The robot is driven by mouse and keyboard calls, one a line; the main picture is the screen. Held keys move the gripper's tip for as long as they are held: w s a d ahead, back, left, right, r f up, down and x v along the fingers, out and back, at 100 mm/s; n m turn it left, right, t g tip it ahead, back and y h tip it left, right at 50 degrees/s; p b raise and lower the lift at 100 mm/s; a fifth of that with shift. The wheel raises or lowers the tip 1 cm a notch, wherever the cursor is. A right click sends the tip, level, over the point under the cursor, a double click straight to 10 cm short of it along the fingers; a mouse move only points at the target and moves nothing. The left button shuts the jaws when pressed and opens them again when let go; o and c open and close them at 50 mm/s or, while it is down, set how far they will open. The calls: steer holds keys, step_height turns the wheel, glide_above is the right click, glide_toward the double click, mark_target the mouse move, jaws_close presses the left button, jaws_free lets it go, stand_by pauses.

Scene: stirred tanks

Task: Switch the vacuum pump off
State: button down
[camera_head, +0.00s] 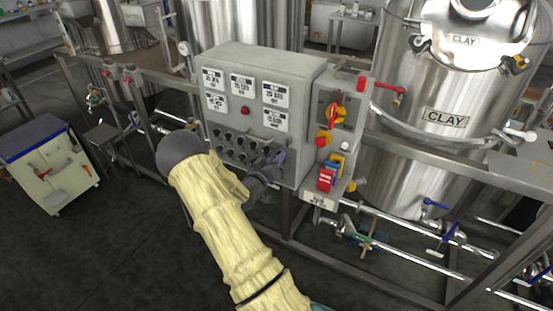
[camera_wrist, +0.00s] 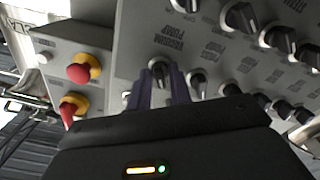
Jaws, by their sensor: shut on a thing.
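The grey control box (camera_head: 255,62) carries rows of dark rotary knobs on its lower front. My gripper (camera_head: 272,160) is at the lower right of this front in the head view and hides some knobs. In the wrist view, the two dark fingers of my gripper (camera_wrist: 162,82) are shut on a dark knob (camera_wrist: 158,67) with a light pointer line. A blurred label that seems to read "vacuum pump" (camera_wrist: 170,42) lies beside this knob. The fingers cover part of the knob, so its exact setting is hard to tell.
Other knobs (camera_wrist: 242,18) sit close around the fingers. Red-and-yellow stop buttons (camera_wrist: 84,68) are on the neighbouring panel. A red switch (camera_head: 326,180) hangs at the box's right side. A steel tank marked "CLAY" (camera_head: 400,150) stands to the right, with pipes below.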

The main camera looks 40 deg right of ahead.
steer(key=c, duration=1.5)
jaws_free()
steer(key=shift+a, duration=0.15)
steer(key=b+v, duration=0.3)
steer(key=v, duration=1.4)
steer(key=shift+f, duration=0.1)
steer(key=shift+s, duration=0.2)
steer(key=shift+w+a, duration=0.1)
steer(key=shift+w, duration=0.05)
